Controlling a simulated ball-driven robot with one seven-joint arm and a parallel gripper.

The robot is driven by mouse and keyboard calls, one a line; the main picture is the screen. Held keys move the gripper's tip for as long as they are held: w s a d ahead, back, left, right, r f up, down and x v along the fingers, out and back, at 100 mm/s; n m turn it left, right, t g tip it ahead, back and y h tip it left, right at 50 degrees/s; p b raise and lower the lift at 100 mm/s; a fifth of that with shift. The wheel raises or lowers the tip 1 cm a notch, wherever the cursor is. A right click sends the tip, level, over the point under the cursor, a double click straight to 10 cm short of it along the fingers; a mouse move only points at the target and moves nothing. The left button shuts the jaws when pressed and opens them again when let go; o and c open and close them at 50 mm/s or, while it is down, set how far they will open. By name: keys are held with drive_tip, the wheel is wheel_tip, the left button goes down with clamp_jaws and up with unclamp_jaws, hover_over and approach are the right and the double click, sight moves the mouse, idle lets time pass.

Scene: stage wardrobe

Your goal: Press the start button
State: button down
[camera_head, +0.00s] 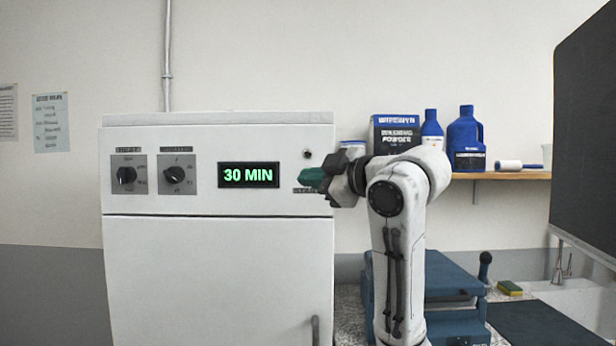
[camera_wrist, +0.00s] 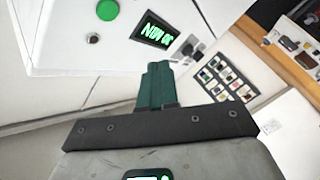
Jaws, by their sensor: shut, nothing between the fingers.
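The white machine (camera_head: 220,268) has a front panel with a lit display (camera_head: 249,175) reading "30 MIN". A round green button (camera_wrist: 107,10) shows on the panel in the wrist view, near a small dark round fitting (camera_wrist: 93,39). In the head view that fitting (camera_head: 307,154) sits right of the display, and the button is hidden behind my gripper. My gripper (camera_head: 302,178) is shut and empty, its teal fingers in front of the panel's right end. In the wrist view my gripper (camera_wrist: 159,66) points toward the panel, with its tips apart from the button.
Two dial knobs (camera_head: 126,175) (camera_head: 174,174) are on the panel's left. A wooden shelf (camera_head: 520,175) at right holds a box (camera_head: 396,133) and blue bottles (camera_head: 466,138). Below it are blue equipment (camera_head: 440,275) and a sink (camera_head: 565,295). A dark panel (camera_head: 590,130) stands far right.

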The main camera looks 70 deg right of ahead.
drive_tip(key=w+d, duration=0.3)
drive_tip(key=d, duration=0.5)
drive_tip(key=shift+w+p, duration=0.15)
drive_tip(key=shift+p, duration=0.2)
idle(1.8)
drive_tip(key=shift+w+d, duration=0.15)
drive_tip(key=shift+d, duration=0.2)
drive_tip(key=shift+w+d+p, duration=0.15)
drive_tip(key=shift+d+p, duration=0.15)
drive_tip(key=shift+d, duration=0.05)
idle(0.6)
drive_tip(key=shift+a, duration=0.2)
drive_tip(key=shift+s+a, duration=0.3)
drive_tip(key=shift+a, duration=0.25)
drive_tip(key=a, duration=0.1)
drive_tip(key=s+a, duration=0.1)
drive_tip(key=a, duration=0.1)
drive_tip(key=s+a, duration=0.1)
drive_tip(key=shift+a+b, duration=0.3)
idle(0.4)
